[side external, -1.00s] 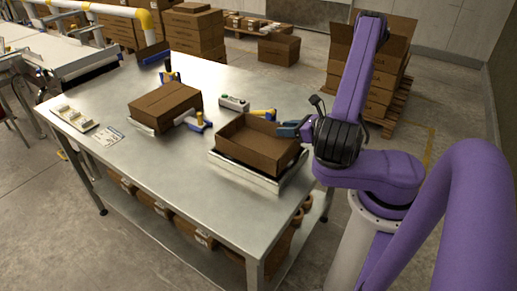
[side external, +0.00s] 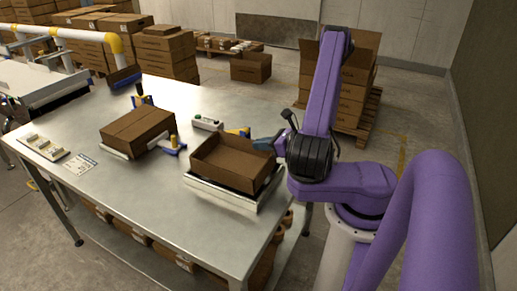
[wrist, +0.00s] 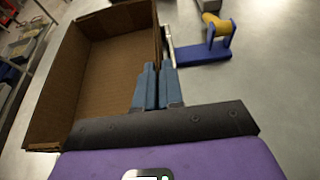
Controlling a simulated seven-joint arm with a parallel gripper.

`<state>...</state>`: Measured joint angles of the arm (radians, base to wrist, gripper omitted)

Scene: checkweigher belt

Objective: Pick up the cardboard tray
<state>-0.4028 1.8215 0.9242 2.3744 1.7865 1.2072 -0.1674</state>
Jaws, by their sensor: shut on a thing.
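The cardboard tray (side external: 222,172) is a brown, open-topped, empty box at a low metal platform (side external: 215,194) near the right end of the steel table. I cannot tell whether its base touches the platform. My gripper (side external: 266,144) is at the tray's upper right edge. In the wrist view, the blue fingers of my gripper (wrist: 158,78) lie one on each side of a wall of the cardboard tray (wrist: 105,75), shut on it. The part of the wall between the fingers is hidden.
A closed carton (side external: 138,129) stands left of the tray, with a blue-and-yellow tape tool (side external: 173,147) beside it. A blue stand with a yellow roll (wrist: 205,48) is close to my fingers. A switch box (side external: 207,123) lies behind. The table's front is clear.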

